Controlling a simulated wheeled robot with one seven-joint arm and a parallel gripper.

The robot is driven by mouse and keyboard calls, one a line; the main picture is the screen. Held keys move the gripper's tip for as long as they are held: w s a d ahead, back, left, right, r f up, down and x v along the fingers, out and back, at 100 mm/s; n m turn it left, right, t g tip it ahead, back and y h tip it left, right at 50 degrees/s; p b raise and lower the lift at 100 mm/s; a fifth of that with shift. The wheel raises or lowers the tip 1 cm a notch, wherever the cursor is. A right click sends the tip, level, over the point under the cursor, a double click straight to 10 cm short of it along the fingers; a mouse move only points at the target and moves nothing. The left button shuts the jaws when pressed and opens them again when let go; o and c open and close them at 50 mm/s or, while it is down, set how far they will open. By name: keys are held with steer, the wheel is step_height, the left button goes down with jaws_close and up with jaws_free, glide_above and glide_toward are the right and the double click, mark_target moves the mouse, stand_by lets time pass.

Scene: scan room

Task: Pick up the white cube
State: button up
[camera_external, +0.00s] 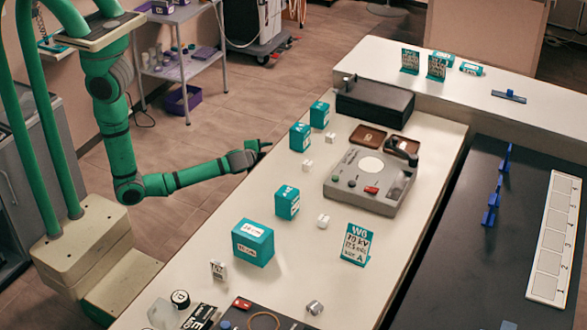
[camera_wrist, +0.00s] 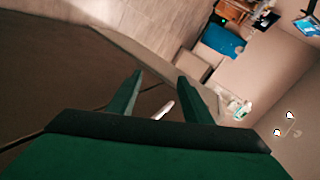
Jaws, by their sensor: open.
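Three small white cubes stand on the white table (camera_external: 245,205): one at the back (camera_external: 330,138), one in the middle (camera_external: 307,165) and one further forward (camera_external: 323,221). I cannot tell which one the task means. My gripper (camera_external: 262,147) is at the table's left edge, raised, left of the back and middle cubes and apart from them. In the wrist view my gripper (camera_wrist: 160,78) has its two fingers spread with nothing held between them. I cannot make out a white cube in that view.
Teal boxes (camera_external: 287,202), (camera_external: 300,137), (camera_external: 319,114) and a larger one (camera_external: 253,242) stand near the cubes. A grey device (camera_external: 370,180) and a teal sign (camera_external: 356,244) are to the right. A grey shelf cart (camera_external: 180,55) stands behind my arm.

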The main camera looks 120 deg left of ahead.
steer(key=s+a+r+n+g, duration=0.1)
steer(key=a+r+n+g, duration=0.1)
steer(key=a+r+n, duration=0.6)
steer(key=s+a+r+n+g, duration=0.1)
steer(key=s+a+r+g, duration=0.15)
steer(key=a+r, duration=0.65)
steer(key=w+d+r+n+t+h, duration=0.15)
steer(key=w+d+r, duration=0.35)
steer(key=w+r, duration=0.65)
steer(key=w+d+r+t+h, duration=0.25)
steer(key=w+d+r, duration=0.3)
steer(key=w, duration=1.05)
steer(key=w+d+r+n+t+h, duration=0.1)
steer(key=w+d+r+t+h, duration=0.3)
steer(key=w+r, duration=0.75)
steer(key=n+g+h, duration=0.2)
steer(key=g+h, duration=0.1)
steer(key=h, duration=0.2)
glide_above(330, 135)
steer(key=f, duration=2.2)
steer(key=shift+w+f, duration=0.3)
steer(key=shift+s+a+f, duration=0.1)
steer(key=shift+s+f, duration=0.05)
steer(key=shift+f, duration=1.3)
steer(key=shift+s+f, duration=0.15)
steer(key=shift+f, duration=1.3)
steer(key=c, duration=1.1)
